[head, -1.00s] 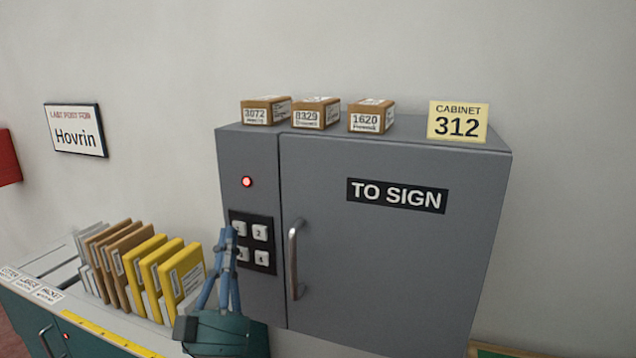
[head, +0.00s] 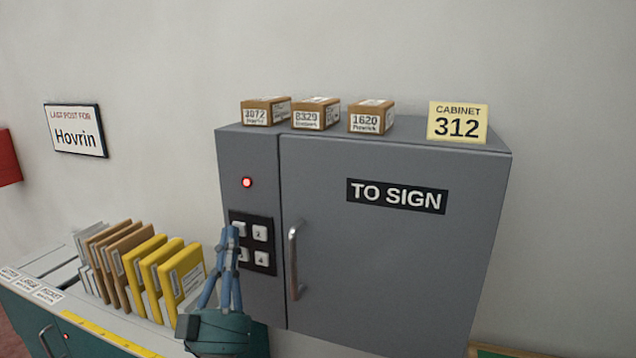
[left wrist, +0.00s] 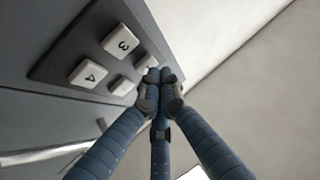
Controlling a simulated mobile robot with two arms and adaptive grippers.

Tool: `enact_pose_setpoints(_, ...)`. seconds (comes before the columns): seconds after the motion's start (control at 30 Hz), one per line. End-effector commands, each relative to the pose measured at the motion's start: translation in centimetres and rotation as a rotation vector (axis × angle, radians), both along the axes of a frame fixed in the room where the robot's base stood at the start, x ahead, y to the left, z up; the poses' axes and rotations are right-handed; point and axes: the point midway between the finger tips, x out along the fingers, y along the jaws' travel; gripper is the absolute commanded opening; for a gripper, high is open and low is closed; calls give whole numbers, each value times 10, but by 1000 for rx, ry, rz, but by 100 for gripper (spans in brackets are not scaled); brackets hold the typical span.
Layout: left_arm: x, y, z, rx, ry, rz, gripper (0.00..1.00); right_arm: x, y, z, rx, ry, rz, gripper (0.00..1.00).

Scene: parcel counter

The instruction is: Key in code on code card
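A yellow code card (head: 457,121) on top of the grey cabinet (head: 390,255) reads "CABINET 312". A dark keypad (head: 252,243) with white keys is on the cabinet's narrow left panel. Key 2 (head: 260,233) and key 4 (head: 261,258) show clear. My left gripper (head: 232,230) has its fingers together and empty, with the tips in front of key 1 in the upper left. In the left wrist view its tips (left wrist: 157,76) are beside key 1 (left wrist: 148,63); key 3 (left wrist: 120,41) and key 4 (left wrist: 88,73) are clear. I cannot tell whether they touch. My right gripper is out of view.
A red lamp (head: 247,183) glows above the keypad. The cabinet door's handle (head: 295,262) stands out just right of the keypad. Several small boxes (head: 316,116) sit on top. Yellow folders (head: 183,277) and brown ones stand on the counter at lower left.

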Motion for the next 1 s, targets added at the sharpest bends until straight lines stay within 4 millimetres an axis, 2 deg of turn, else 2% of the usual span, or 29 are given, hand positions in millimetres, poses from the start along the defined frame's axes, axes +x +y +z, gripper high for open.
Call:
enact_pose_setpoints(0.47,-10,4,1,1,0,1,0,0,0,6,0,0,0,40)
enact_pose_setpoints(1.0,-58,21,1,0,0,0,0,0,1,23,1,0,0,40)
